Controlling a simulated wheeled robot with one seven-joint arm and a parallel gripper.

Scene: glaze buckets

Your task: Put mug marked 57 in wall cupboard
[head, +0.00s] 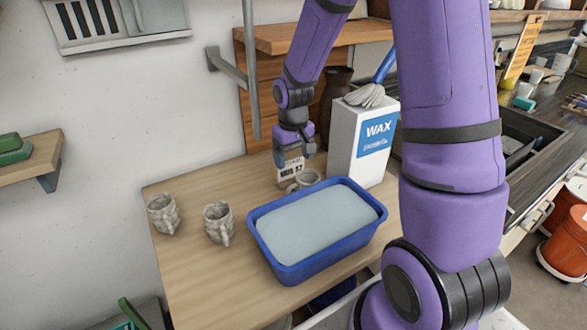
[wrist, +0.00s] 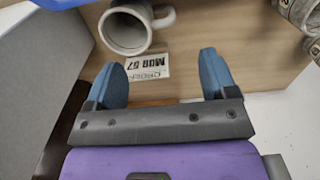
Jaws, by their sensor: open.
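A card reading "MUG 57" (head: 290,172) stands at the back of the wooden table beside a pale mug (head: 304,181), partly hidden by the blue tub. In the wrist view the mug (wrist: 127,30) shows its open mouth and a handle at the right, and the card (wrist: 148,67) is next to it. I see no number on the mug itself. My gripper (head: 295,155) is just above the card; in the wrist view its blue fingers (wrist: 162,75) are apart, with nothing held. A grey wall unit (head: 120,22) is cut off at top left; I cannot tell whether it is the cupboard.
The blue tub (head: 260,240) of pale material stands in front of the mug. A white WAX box (head: 345,140) stands close on the right. Two grey textured mugs (head: 163,214) (head: 218,222) stand at left. A wooden shelf (head: 290,38) overhangs the back.

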